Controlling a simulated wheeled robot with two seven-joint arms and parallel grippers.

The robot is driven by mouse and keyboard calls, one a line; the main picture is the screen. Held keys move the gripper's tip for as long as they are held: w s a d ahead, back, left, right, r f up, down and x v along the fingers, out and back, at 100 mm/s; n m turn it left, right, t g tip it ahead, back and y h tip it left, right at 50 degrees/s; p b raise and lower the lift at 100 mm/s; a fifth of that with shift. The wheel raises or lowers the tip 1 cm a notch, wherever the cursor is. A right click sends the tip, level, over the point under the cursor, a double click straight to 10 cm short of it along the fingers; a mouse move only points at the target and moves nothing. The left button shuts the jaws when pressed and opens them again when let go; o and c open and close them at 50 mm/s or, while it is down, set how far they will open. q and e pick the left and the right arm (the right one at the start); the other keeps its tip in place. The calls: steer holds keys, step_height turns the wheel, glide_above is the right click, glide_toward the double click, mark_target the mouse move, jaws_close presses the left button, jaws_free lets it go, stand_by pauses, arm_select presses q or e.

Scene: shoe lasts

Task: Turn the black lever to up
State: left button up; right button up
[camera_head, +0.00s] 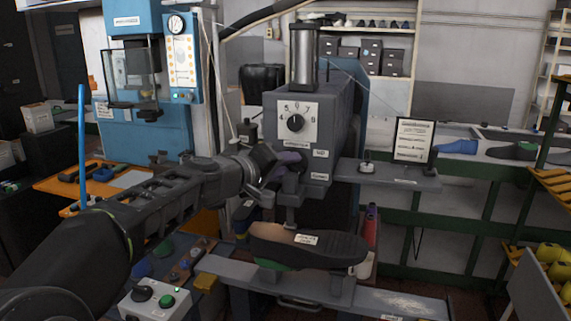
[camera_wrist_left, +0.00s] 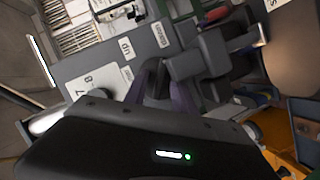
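A grey machine (camera_head: 338,105) with a numbered dial (camera_head: 296,121) bears an "UP" label (camera_head: 321,153) above a lower label (camera_head: 318,175) on its side. My left gripper (camera_head: 287,160) is at the front of the machine, below the dial and left of the labels. In the left wrist view, its purple-grey fingers (camera_wrist_left: 165,88) reach to the machine beside the "up" label (camera_wrist_left: 126,48). The black lever is not clearly distinguishable; a dark part between the fingers may be it, mostly hidden. I cannot tell whether the fingers grip it. My right gripper is out of view.
A dark shoe sole (camera_head: 318,247) rests below the machine above a grey bench plate (camera_head: 392,299). A small grey shelf (camera_head: 405,178) with a framed sign (camera_head: 413,140) is at the right.

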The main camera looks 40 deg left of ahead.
arm_select(q)
jaws_close()
stand_by(0.6)
